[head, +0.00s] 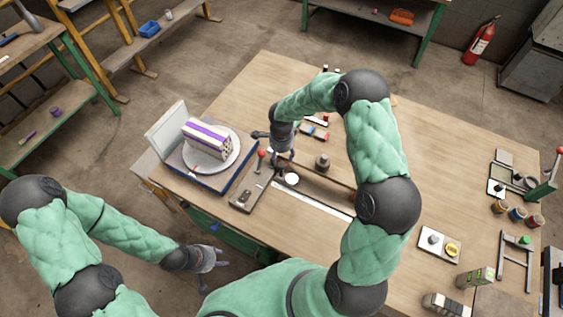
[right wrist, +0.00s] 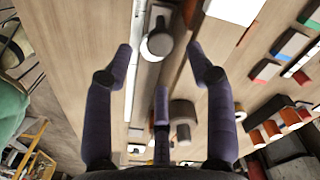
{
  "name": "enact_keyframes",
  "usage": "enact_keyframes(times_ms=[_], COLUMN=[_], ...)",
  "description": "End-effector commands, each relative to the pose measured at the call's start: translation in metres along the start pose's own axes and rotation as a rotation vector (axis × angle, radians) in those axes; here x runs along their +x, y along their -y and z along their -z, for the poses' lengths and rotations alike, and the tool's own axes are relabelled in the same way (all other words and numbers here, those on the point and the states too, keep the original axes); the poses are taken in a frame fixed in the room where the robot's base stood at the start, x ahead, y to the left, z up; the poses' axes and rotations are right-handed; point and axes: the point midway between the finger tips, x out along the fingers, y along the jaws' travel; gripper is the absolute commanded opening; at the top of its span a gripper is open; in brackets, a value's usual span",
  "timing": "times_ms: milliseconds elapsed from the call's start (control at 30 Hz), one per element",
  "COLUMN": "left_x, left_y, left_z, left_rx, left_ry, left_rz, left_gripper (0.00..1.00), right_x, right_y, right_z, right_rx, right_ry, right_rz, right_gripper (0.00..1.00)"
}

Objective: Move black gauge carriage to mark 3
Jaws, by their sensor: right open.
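The gauge rail (head: 325,190) is a long dark bar with a white scale strip (head: 312,200) along its near side. What looks like the black gauge carriage (right wrist: 160,40), a dark round knob beside a white disc, sits on the rail in the right wrist view. The white disc (head: 292,179) also shows in the head view, near the rail's left end. My right gripper (head: 283,160) is open above that end; in the wrist view its fingertips (right wrist: 160,52) are on both sides of the knob, apart from it. The scale's marks are unreadable. My left gripper (head: 210,265) is open and empty off the table's edge.
A dark round weight (head: 322,162) stands behind the rail. Colored blocks (head: 316,132) lie behind. Cups and small fixtures crowd the right side.

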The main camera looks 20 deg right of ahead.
Motion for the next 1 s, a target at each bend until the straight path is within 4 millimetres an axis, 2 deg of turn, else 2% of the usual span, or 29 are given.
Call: enact_keyframes(times_ms=[100, 300, 700, 767, 900, 1000], left_x=[-0.001, -0.001, -0.001, -0.001, -0.001, -0.001], left_y=[0.0, 0.0, 0.0, 0.0, 0.0, 0.0], left_z=[0.0, 0.0, 0.0, 0.0, 0.0, 0.0], left_rx=[0.0, 0.0, 0.0, 0.0, 0.0, 0.0], left_ry=[0.0, 0.0, 0.0, 0.0, 0.0, 0.0], left_rz=[0.0, 0.0, 0.0, 0.0, 0.0, 0.0], left_gripper=[0.4, 0.4, 0.4, 0.4, 0.4, 0.4], right_x=[0.021, 0.042, 0.048, 0.048, 0.048, 0.048], right_y=[-0.001, 0.0, 0.0, 0.0, 0.0, 0.0], right_z=[0.001, 0.0, 0.001, 0.001, 0.001, 0.001], right_rx=[0.0, 0.0, 0.001, 0.001, 0.001, 0.001], right_ry=[0.0, 0.0, 0.0, 0.0, 0.0, 0.0], right_rz=[-0.003, 0.0, 0.001, 0.001, 0.001, 0.001], right_gripper=[0.56, 0.56, 0.56, 0.42, 0.02, 0.0])
